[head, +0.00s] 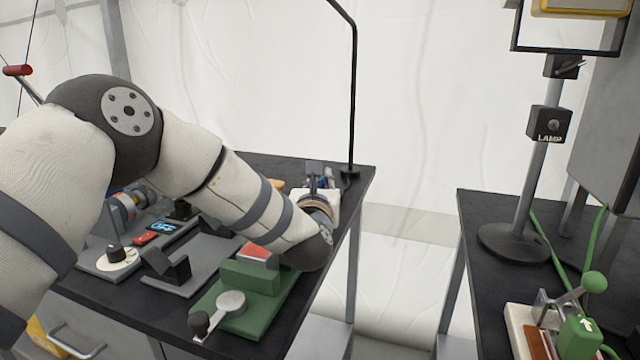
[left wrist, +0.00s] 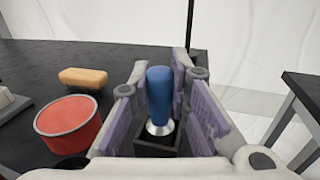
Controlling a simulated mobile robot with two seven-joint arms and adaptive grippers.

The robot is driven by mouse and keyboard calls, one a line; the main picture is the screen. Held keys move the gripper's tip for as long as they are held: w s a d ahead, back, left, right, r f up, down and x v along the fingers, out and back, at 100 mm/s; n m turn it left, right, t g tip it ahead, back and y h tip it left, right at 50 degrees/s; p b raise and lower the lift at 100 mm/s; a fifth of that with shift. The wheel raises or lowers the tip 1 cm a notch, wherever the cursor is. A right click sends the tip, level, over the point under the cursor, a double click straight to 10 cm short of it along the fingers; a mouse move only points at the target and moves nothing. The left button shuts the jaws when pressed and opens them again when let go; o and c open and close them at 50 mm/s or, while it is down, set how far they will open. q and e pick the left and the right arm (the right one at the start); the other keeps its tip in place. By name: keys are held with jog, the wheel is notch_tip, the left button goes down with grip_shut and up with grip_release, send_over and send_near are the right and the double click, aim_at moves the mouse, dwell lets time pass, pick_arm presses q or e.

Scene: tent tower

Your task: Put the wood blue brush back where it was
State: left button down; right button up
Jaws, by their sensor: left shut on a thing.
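The blue brush handle (left wrist: 160,95) shows in the left wrist view, upright, with a silver collar at its lower end. Its bristles are hidden. A small dark square holder (left wrist: 158,146) is directly below the collar; I cannot tell whether the brush rests in it. My left gripper (left wrist: 162,72) has its purple-padded fingers on both sides of the handle and is shut on it. In the head view the left gripper (head: 318,180) is at the far right corner of the black table, with a bit of blue between its fingers. My right gripper is not in view.
A red round container (left wrist: 68,123) and a tan block (left wrist: 83,78) are left of the gripper on the black table (head: 362,178). A thin black lamp pole (head: 352,90) stands close behind the gripper. A green device (head: 250,277) sits below the forearm. A gap separates the right table (head: 480,215).

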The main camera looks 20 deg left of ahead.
pick_arm(q)
jog(key=c, duration=1.5)
grip_release()
jog(key=shift+r, duration=0.3)
jog(key=p+v, duration=0.1)
jog(key=v, duration=1.1)
jog(key=shift+f, duration=0.1)
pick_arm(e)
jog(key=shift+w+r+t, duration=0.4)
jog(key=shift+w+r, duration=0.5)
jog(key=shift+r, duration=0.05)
